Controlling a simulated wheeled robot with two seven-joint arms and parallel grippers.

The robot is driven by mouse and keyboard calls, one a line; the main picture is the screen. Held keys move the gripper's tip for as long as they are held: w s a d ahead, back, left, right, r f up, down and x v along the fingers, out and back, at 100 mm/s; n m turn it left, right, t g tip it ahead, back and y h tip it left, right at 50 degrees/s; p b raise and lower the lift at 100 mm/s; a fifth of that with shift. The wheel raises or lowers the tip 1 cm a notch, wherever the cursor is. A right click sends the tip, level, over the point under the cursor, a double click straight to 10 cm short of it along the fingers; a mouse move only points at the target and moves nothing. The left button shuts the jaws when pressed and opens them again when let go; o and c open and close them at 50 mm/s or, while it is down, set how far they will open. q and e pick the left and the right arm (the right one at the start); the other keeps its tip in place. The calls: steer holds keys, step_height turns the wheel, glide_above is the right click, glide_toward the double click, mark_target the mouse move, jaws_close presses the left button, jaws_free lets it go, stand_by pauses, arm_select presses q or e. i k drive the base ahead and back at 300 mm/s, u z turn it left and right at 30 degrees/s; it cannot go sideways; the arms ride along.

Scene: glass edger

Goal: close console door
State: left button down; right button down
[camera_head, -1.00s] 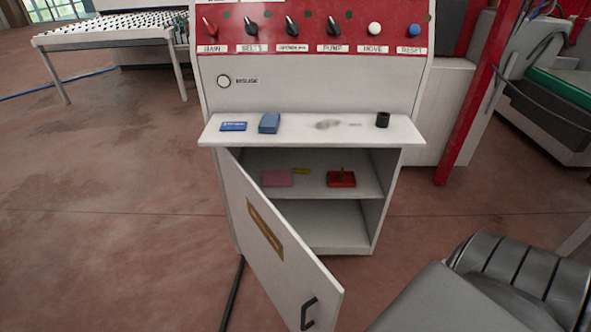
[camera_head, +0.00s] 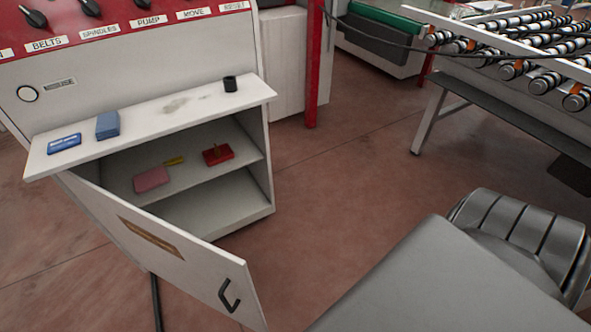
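The console (camera_head: 190,72) stands at the upper left in the head view, with a red control panel above and a shelf ledge below it. Its white door (camera_head: 187,268) is hinged at the cabinet's left side and stands wide open toward me. The door has a black handle (camera_head: 229,295) near its free edge and a brown label strip. The open cabinet shows an inner shelf (camera_head: 196,161) with a pink block, a yellow item and a red box on it. Neither gripper is in view. A grey link of my own arm fills the lower right.
The ledge (camera_head: 150,115) carries a blue packet, a blue block and a black cup. A roller conveyor (camera_head: 520,70) on metal legs stands at the upper right. A red post (camera_head: 314,65) rises behind the console. The floor between console and conveyor is clear.

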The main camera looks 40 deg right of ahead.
mark_target(220, 279)
steer(key=z, duration=2)
steer(key=k, duration=0.55)
steer(key=u, duration=1.6)
